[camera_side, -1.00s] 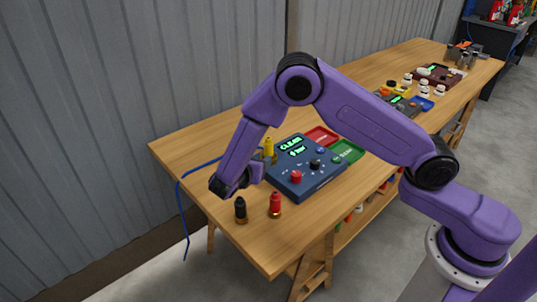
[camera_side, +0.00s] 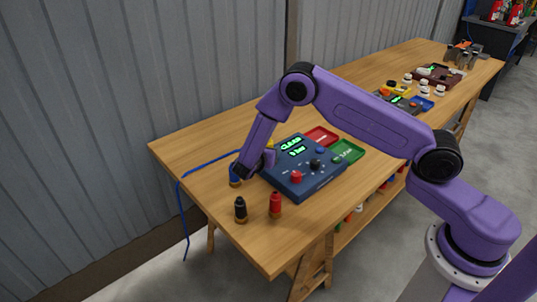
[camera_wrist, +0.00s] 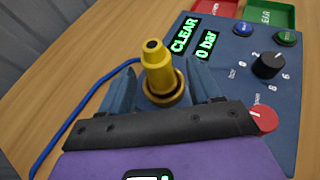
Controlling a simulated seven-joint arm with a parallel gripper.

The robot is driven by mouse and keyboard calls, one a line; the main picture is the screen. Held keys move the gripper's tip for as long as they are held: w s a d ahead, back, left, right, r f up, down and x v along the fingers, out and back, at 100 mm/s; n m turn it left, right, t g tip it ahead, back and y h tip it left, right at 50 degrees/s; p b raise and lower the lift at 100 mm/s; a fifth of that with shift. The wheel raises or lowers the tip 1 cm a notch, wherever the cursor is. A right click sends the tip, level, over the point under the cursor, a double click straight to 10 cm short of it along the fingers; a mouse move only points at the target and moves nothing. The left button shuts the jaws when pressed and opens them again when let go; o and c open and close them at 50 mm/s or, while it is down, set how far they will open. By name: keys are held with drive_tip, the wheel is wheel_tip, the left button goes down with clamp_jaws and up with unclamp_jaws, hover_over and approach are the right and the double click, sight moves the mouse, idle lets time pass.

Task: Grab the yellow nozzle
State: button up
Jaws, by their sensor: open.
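The yellow nozzle (camera_wrist: 157,68) stands upright on a brass base in the wrist view, between the two blue-grey fingers of my gripper (camera_wrist: 161,76). The fingers are open, one on each side of it, and I cannot tell whether either touches it. In the side view only a small bit of the yellow nozzle (camera_side: 270,144) shows, behind my gripper (camera_side: 268,158). Its lower part is hidden there.
A blue control box (camera_side: 306,180) with a lit display sits close to the right. A black nozzle (camera_side: 240,209), a red nozzle (camera_side: 275,204) and a partly hidden blue-and-brass piece (camera_side: 235,181) stand nearby. A blue cord (camera_wrist: 84,98) lies to the left.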

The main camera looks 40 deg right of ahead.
sight(270, 145)
drive_tip(key=shift+x, duration=2.35)
drive_tip(key=shift+r, duration=0.1)
drive_tip(key=c, duration=1.1)
drive_tip(key=shift+w, duration=0.1)
clamp_jaws()
drive_tip(key=shift+r, duration=0.1)
